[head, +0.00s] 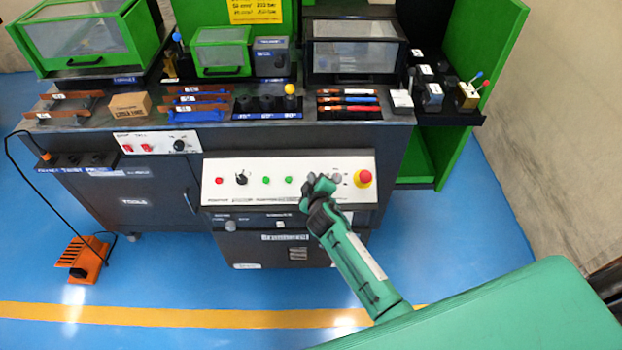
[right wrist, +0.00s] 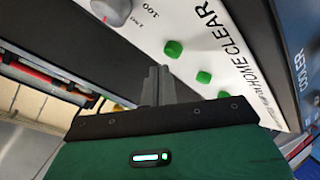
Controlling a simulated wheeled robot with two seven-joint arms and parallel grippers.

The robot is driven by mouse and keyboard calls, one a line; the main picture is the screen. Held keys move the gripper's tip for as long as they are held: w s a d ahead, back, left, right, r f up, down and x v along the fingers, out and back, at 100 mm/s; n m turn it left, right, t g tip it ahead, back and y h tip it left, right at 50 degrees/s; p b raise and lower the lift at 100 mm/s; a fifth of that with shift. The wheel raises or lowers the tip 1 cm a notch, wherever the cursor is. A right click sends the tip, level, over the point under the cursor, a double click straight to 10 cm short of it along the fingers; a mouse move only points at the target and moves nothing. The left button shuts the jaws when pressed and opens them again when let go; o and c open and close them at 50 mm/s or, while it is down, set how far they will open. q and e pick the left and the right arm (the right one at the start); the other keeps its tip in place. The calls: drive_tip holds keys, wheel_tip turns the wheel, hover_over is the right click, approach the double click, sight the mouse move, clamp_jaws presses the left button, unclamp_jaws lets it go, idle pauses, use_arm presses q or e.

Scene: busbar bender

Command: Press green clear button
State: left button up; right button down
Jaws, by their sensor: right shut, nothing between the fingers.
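The white control panel (head: 310,165) fronts the bender, with green buttons in a row. In the right wrist view the green clear button (right wrist: 173,48) lies nearest the word CLEAR; two more green buttons, one a neighbour (right wrist: 203,77) and one farther along (right wrist: 223,95), continue the row. In the head view two green buttons show, one (head: 265,180) left of the other (head: 288,180); my right gripper hides the clear button. My right gripper (head: 318,182) is shut and empty at the panel. Its fingers (right wrist: 156,77) appear just beside the clear button; contact cannot be told. My left gripper is out of view.
A grey knob (head: 336,179) and a red emergency stop (head: 363,178) sit right of my gripper. A black knob (head: 241,178) and red button (head: 219,180) are at the panel's left. An orange pedal (head: 84,258) stands on the floor.

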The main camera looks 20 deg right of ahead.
drive_tip(key=shift+f, duration=0.1)
idle(0.6)
drive_tip(key=shift+w+f+b, duration=0.2)
drive_tip(key=shift+f+b, duration=0.1)
drive_tip(key=shift+b, duration=0.1)
drive_tip(key=shift+w+d+f+b, duration=0.1)
drive_tip(key=shift+w+f+b, duration=0.05)
drive_tip(key=shift+f+b, duration=0.3)
idle(0.5)
drive_tip(key=shift+r, duration=0.15)
idle(0.3)
drive_tip(key=shift+s+r+p, duration=0.4)
drive_tip(key=shift+r+p, duration=0.35)
drive_tip(key=shift+p, duration=0.15)
drive_tip(key=r+p, duration=0.1)
drive_tip(key=s+r+p, duration=0.1)
drive_tip(key=r+p, duration=0.1)
drive_tip(key=s+r+p, duration=0.1)
drive_tip(key=shift+a+r, duration=0.2)
drive_tip(key=shift+a, duration=0.2)
